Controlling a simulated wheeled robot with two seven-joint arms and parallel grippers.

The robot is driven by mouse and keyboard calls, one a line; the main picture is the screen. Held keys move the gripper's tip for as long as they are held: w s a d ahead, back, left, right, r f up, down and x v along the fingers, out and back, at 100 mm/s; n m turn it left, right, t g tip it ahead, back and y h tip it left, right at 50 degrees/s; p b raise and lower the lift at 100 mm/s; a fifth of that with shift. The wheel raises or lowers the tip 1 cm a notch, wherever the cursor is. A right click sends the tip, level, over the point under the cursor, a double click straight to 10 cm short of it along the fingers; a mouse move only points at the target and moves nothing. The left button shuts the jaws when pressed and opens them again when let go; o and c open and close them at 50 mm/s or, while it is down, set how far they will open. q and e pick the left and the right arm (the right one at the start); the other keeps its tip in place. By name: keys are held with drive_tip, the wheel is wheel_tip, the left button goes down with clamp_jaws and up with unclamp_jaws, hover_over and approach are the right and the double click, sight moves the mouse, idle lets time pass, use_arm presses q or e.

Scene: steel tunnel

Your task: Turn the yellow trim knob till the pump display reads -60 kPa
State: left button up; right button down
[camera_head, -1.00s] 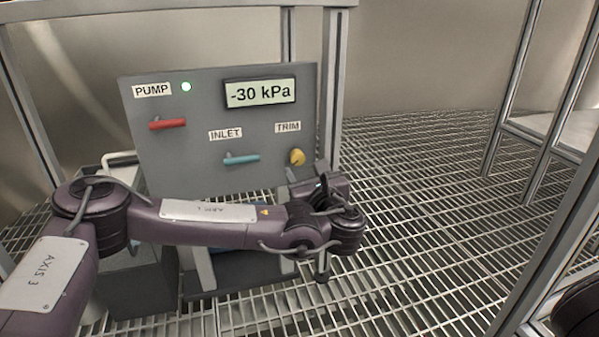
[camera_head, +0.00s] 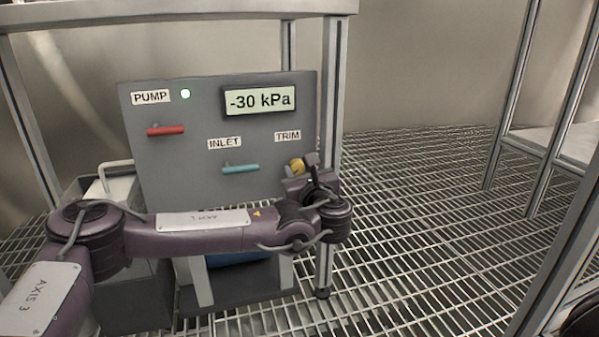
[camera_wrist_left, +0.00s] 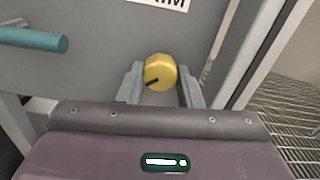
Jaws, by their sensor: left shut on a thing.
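The yellow trim knob (camera_head: 297,166) sits on the grey panel (camera_head: 205,125) below the TRIM label. My left gripper (camera_head: 301,167) is at the knob, its fingers on either side of it. In the left wrist view the knob (camera_wrist_left: 160,72) shows between the two grey fingers (camera_wrist_left: 160,84), with a dark mark pointing to its lower left. The gripper is shut on the knob. The pump display (camera_head: 260,99) reads -30 kPa. My right gripper does not show in any view.
A teal inlet handle (camera_head: 240,168) is left of the knob. A metal frame post (camera_head: 333,120) stands just right of the panel. Open grating floor (camera_head: 430,220) lies to the right.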

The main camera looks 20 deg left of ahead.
use_arm(q)
drive_tip(key=shift+n, duration=0.5)
drive_tip(key=shift+c, duration=0.2)
drive_tip(key=shift+n, duration=1)
drive_tip(key=n, duration=0.4)
drive_tip(key=shift+n, duration=0.3)
drive_tip(key=n, duration=0.3)
drive_tip(key=shift+n, duration=0.3)
drive_tip(key=n, duration=0.3)
drive_tip(key=shift+d+n, duration=0.1)
drive_tip(key=shift+n, duration=0.2)
drive_tip(key=n, duration=1)
drive_tip(key=shift+n, duration=2.4)
